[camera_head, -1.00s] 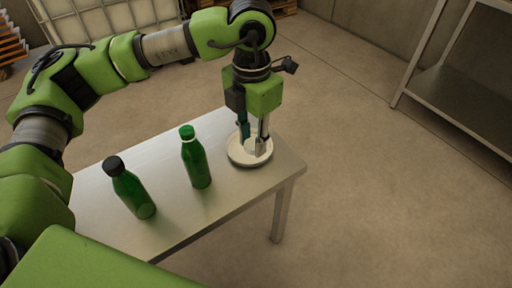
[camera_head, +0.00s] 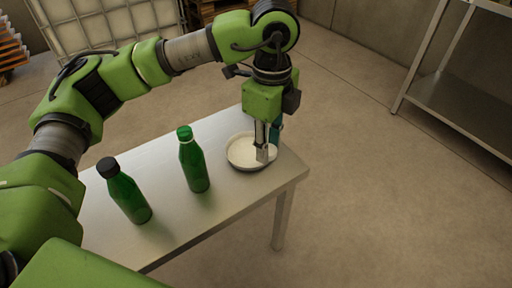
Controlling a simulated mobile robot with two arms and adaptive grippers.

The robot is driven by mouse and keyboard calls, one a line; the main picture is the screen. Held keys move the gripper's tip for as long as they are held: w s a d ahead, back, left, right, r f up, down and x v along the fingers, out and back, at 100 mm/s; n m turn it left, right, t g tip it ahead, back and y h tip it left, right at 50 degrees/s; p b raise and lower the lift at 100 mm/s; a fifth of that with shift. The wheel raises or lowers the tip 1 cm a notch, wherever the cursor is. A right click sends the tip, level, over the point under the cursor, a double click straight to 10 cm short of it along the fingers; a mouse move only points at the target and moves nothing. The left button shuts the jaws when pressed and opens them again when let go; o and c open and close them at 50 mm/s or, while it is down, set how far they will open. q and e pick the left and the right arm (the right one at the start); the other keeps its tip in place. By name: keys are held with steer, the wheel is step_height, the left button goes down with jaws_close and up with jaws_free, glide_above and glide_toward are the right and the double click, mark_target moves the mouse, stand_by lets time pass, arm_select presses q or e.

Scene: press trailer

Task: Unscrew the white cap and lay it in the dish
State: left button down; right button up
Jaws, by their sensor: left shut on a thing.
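My left gripper (camera_head: 268,148) points down at the right part of the pale round dish (camera_head: 230,154), its tips low over the dish's inside or right rim. It is shut on what seems to be the white cap, mostly hidden by the fingers and hard to tell from the dish. A green bottle (camera_head: 195,168) with a bright green top stands upright left of the dish. A second green bottle (camera_head: 128,198) with a black cap stands further left. Neither bottle shows a white cap. My right gripper is not in view.
The pale table (camera_head: 200,215) is clear in front of the dish and bottles; its right corner lies close to the dish. A metal shelf (camera_head: 465,105) stands at the right, apart from the table. A caged white container (camera_head: 100,25) stands behind.

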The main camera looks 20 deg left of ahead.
arm_select(q)
steer(key=w+a+f, duration=0.2)
steer(key=w+f, duration=0.1)
steer(key=w+a+f+b, duration=0.1)
steer(key=w+a+f, duration=0.1)
steer(key=w+f, duration=0.1)
steer(key=w+a+f, duration=0.2)
steer(key=w+f, duration=0.1)
steer(key=w, duration=0.2)
steer(key=shift+b, duration=0.35)
steer(key=shift+w+a+f, duration=0.1)
steer(key=shift+w+f, duration=0.05)
step_height(320, 180, down, 2)
steer(key=shift+w+a+f+b, duration=0.15)
steer(key=shift+f+b, duration=0.1)
steer(key=shift+b, duration=0.2)
steer(key=shift+f, duration=0.45)
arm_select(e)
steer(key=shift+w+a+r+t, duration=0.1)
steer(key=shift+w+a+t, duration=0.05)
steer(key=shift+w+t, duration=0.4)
arm_select(q)
steer(key=shift+f, duration=0.15)
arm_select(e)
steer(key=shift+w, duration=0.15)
arm_select(q)
steer(key=c, duration=2)
jaws_free()
steer(key=shift+o, duration=0.2)
